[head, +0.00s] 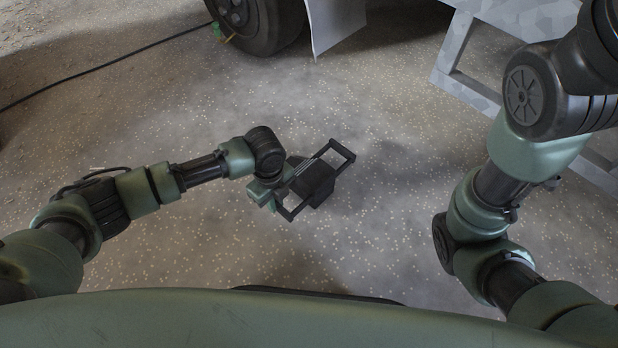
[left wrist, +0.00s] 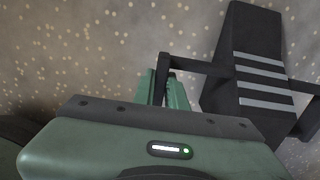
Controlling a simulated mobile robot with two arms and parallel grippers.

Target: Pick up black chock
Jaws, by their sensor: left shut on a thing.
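The black chock (head: 318,182) is a dark wedge with a black bar frame along its side, in the middle of the head view. It also shows in the left wrist view (left wrist: 246,45), with several light grey stripes on its face. My left gripper (head: 282,187) is at the chock's left side. Its green fingers (left wrist: 164,88) are shut on the chock's bar frame, and the gripper body hides part of that frame. Whether the chock touches the floor is hard to tell. My right arm shows at the right, but its gripper is outside the frame.
A black wheel (head: 262,22) stands at the top, with a pale flap (head: 333,20) beside it. A grey metal frame (head: 465,85) is at the upper right. A dark cable (head: 100,63) crosses the floor at the upper left. The speckled floor around the chock is clear.

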